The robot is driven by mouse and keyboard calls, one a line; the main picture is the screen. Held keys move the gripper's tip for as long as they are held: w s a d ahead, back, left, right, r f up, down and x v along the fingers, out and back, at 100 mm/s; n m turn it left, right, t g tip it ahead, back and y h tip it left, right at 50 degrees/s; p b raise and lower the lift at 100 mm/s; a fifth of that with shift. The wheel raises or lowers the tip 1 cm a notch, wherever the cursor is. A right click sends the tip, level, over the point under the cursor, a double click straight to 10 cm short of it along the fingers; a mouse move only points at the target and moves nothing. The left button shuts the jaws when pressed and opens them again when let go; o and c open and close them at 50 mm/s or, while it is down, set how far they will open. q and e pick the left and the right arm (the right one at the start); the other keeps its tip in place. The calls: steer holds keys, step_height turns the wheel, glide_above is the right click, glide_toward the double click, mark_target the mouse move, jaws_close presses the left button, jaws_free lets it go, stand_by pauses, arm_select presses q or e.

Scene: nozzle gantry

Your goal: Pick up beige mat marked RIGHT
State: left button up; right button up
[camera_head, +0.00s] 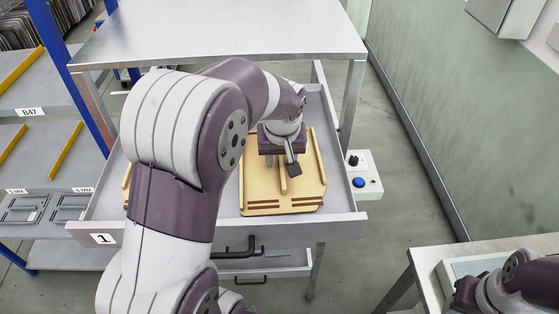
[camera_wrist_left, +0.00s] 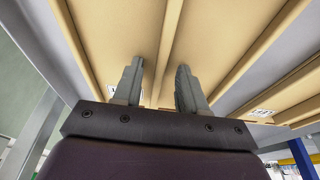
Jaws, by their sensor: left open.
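A beige mat (camera_head: 309,188) with raised ribs and dark red strips along its front edge lies in the right part of the open drawer. My left gripper (camera_head: 292,166) is above its middle rib, open and empty. In the left wrist view the open fingers of the left gripper (camera_wrist_left: 160,84) stand on either side of a rib of the beige mat (camera_wrist_left: 215,40). I cannot tell whether they touch it. White labels show there, too small to read. Another beige piece (camera_head: 126,182) is mostly hidden behind my left arm.
The grey drawer (camera_head: 342,190) marked 1 is pulled out under a metal tabletop (camera_head: 220,30). A control box with a blue button (camera_head: 359,182) is at its right. A shelf (camera_head: 35,160) stands at the left. A side table (camera_head: 430,265) is at lower right, under my right arm.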

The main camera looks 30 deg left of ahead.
arm_select(q)
steer(key=shift+s+d, duration=0.1)
steer(key=shift+c, duration=0.3)
steer(key=c, duration=0.5)
jaws_close()
